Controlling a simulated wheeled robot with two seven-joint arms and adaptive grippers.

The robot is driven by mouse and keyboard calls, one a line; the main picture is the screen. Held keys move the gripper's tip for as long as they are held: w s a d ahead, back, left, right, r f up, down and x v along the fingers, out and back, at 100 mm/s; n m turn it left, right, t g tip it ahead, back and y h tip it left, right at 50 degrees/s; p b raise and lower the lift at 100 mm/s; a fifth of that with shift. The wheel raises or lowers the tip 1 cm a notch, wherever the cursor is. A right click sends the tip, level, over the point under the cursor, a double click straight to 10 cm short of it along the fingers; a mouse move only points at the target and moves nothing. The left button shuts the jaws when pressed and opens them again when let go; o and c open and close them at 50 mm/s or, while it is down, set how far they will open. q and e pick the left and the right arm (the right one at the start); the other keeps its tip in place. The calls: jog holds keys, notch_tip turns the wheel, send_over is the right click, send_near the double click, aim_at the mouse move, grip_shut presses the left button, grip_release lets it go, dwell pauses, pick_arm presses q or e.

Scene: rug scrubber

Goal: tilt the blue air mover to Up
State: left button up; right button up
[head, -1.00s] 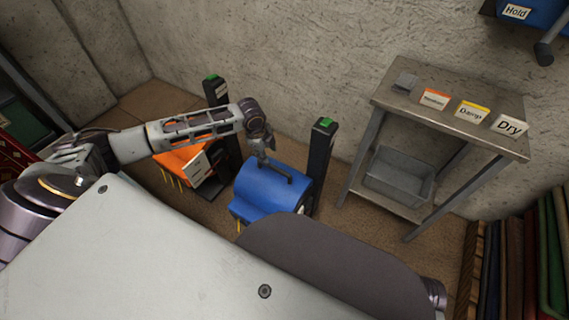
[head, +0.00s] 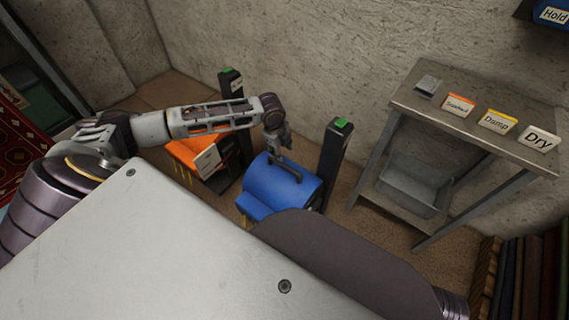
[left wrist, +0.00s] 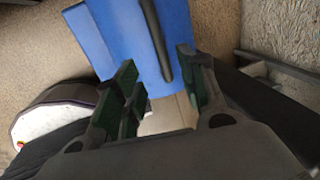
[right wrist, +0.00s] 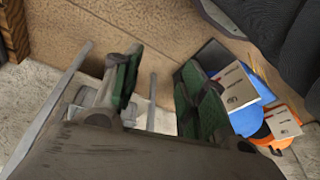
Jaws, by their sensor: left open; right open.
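The blue air mover (head: 272,191) stands on the floor beside a black post with a green top (head: 336,150). Its dark handle (head: 287,164) is on its upper side. My left gripper (head: 279,146) is open just above the handle. In the left wrist view, the handle (left wrist: 154,38) runs toward the gap between my open left fingers (left wrist: 158,64); I cannot tell whether they touch it. My right gripper (right wrist: 157,70) is open and empty. The blue air mover (right wrist: 248,120) shows beyond it at right, with a white card (right wrist: 240,88) that seems to read "Up".
An orange air mover (head: 197,155) stands left of the blue one, by another black post (head: 233,100). A metal table (head: 470,125) with label cards and a grey bin (head: 414,184) on its lower shelf stands at right. The concrete wall (head: 300,50) is close behind.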

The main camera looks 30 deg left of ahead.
pick_arm(q)
jog(key=b, duration=0.2)
send_over(285, 165)
jog(key=s, duration=0.2)
notch_tip(285, 165, down, 5)
jog(key=f, duration=0.2)
jog(key=w+f+b, duration=0.1)
jog(key=f, duration=0.1)
jog(key=shift+w+a+f+b, duration=0.1)
jog(key=shift+f+b, duration=0.2)
jog(key=shift+f, duration=0.05)
jog(key=shift+w+f+b, duration=0.25)
jog(key=shift+f+b, duration=0.2)
jog(key=shift+f, duration=0.75)
pick_arm(e)
jog(key=shift+t+y, duration=0.7)
jog(key=shift+t, duration=0.1)
jog(key=shift+w+a+f, duration=0.15)
jog(key=shift+a+f, duration=0.25)
jog(key=shift+f, duration=0.3)
jog(key=shift+w+a+f, duration=0.2)
jog(key=shift+a+f, duration=0.2)
jog(key=shift+f, duration=0.3)
jog(key=shift+w+a+f, duration=0.15)
jog(key=shift+a+f, duration=0.25)
jog(key=shift+f, duration=0.3)
pick_arm(q)
jog(key=shift+c, duration=0.5)
grip_shut()
